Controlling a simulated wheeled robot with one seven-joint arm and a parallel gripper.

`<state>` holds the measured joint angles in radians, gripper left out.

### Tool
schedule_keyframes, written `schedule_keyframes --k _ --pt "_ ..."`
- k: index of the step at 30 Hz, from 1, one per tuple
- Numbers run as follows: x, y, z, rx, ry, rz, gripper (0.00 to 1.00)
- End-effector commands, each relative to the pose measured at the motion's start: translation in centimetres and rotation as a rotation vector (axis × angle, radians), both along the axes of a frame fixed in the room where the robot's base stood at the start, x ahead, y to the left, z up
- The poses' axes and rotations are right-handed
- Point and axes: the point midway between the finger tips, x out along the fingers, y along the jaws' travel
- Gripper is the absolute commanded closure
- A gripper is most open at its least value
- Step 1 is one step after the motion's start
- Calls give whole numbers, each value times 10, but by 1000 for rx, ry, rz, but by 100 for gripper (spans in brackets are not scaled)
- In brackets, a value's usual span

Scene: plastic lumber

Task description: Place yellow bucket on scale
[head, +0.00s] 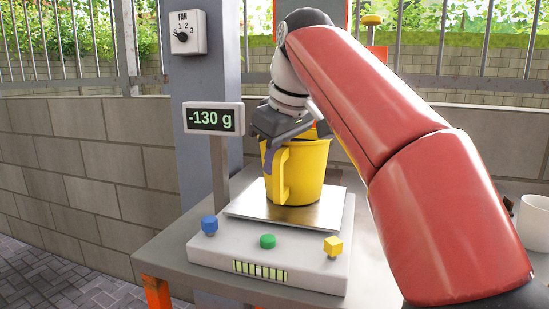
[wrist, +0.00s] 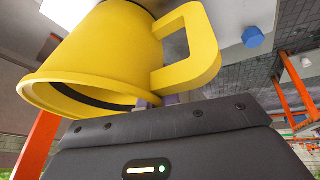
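The yellow bucket (head: 307,172) is upright over the metal plate of the scale (head: 213,256). Its base looks to be at the plate, but I cannot tell if its weight rests there. The scale's display (head: 213,118) reads -130 g. My gripper (head: 271,152) comes down from above at the bucket's rim, beside the handle. A purple finger shows against the bucket's outer side; the other fingertip is mostly hidden. My gripper appears shut on the bucket. In the wrist view, the bucket (wrist: 100,55) fills the upper left, its handle close to the fingers.
The scale has a blue knob (head: 209,225), a green button (head: 267,241) and a yellow knob (head: 333,246) in front. It stands on a grey table (head: 165,246). A white mug (head: 534,222) is at the right. A grey post with a fan switch (head: 188,32) rises behind.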

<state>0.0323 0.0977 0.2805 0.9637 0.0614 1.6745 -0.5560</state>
Motion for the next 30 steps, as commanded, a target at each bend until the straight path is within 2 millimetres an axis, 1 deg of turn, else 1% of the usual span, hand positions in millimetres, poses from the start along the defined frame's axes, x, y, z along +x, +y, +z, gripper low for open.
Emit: schedule_keyframes --k 3,4,6,8,9,16,19,23,27,30 --pt "0 0 -3 1 -1 0 100" --pt "0 0 -3 0 0 0 93" --pt "0 0 -2 0 0 0 84" --pt "0 0 -2 0 0 0 76" --pt "0 0 -2 0 0 0 73" --pt "0 0 -2 0 0 0 73" --pt "-1 -1 4 0 -1 1 73" --pt "-7 -4 23 0 -2 1 73" --pt "-16 -8 47 1 -4 1 73" --pt "-22 -11 59 0 -2 1 73"
